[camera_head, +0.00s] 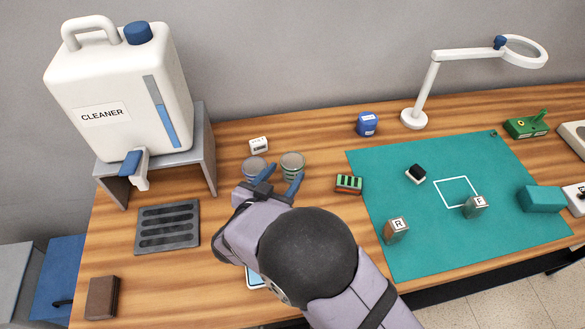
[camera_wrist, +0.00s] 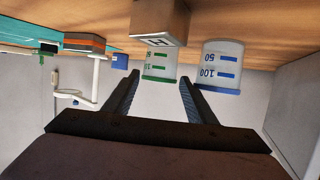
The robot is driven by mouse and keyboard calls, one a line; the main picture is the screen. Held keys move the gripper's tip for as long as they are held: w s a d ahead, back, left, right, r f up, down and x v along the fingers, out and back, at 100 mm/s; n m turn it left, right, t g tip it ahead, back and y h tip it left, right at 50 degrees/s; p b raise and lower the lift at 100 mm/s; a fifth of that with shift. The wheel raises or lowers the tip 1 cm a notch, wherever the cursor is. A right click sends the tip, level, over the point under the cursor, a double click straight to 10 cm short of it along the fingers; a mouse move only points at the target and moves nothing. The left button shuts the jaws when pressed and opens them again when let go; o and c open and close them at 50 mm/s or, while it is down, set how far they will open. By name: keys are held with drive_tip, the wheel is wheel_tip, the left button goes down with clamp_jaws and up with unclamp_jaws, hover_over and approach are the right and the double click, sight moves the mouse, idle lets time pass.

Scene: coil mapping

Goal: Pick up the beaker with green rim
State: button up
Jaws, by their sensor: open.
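The green-rimmed beaker (camera_head: 292,160) stands on the wooden table, just beyond my gripper. It also shows in the upside-down wrist view (camera_wrist: 160,66), clear with green marks, framed between my fingers. A blue-rimmed beaker (camera_head: 255,168) stands close on its left; in the wrist view it is on the right (camera_wrist: 222,68), with blue marks. My gripper (camera_head: 281,178) is open and empty, its fingers pointing at the beakers. In the wrist view, my gripper (camera_wrist: 159,80) has one finger on each side of the green-rimmed beaker's image. Whether they touch it I cannot tell.
In the wrist view a brown block (camera_wrist: 160,20) with a label partly covers the green-rimmed beaker. A small white box (camera_head: 259,144) stands behind the beakers. A striped green rack (camera_head: 348,184) is to their right, and a dark slotted tray (camera_head: 167,228) to the left.

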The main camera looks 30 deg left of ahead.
sight(296, 159)
drive_tip(key=shift+p+x, duration=0.7)
drive_tip(key=shift+x, duration=2.45)
drive_tip(key=shift+c, duration=0.2)
drive_tip(key=c, duration=0.6)
